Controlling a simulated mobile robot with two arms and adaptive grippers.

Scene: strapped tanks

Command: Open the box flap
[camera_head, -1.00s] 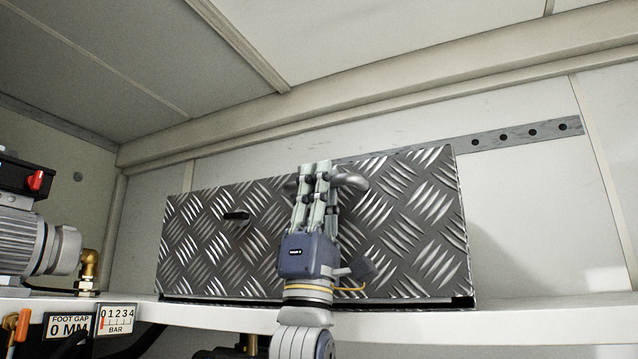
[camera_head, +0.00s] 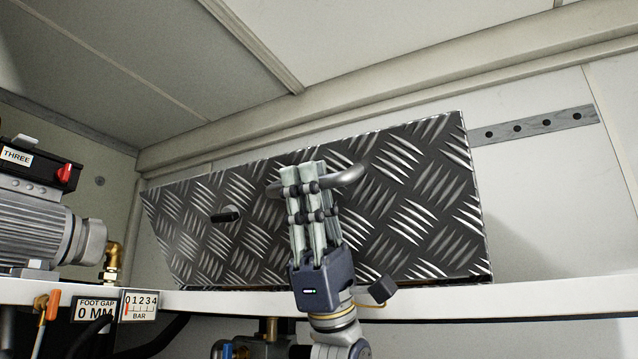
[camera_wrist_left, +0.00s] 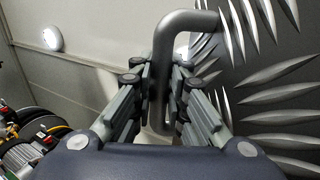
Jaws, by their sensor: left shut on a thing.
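The box is a diamond-plate metal box on a white shelf, and its front flap (camera_head: 405,215) fills the middle of the head view. The flap leans, with its lower edge set back and its upper edge toward me. A grey bar handle (camera_head: 350,176) is fixed on the flap; it also shows in the left wrist view (camera_wrist_left: 185,24). My left gripper (camera_head: 303,172) is shut on the handle, with its fingers on both sides of the bar. A small black latch (camera_head: 226,215) sits on the flap, left of the handle. My right gripper is not in view.
A grey motor (camera_head: 40,225) with a red-switched black box (camera_head: 40,165) stands at the left. The white shelf edge (camera_head: 440,307) runs below the box, with gauge labels (camera_head: 138,306) at its left.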

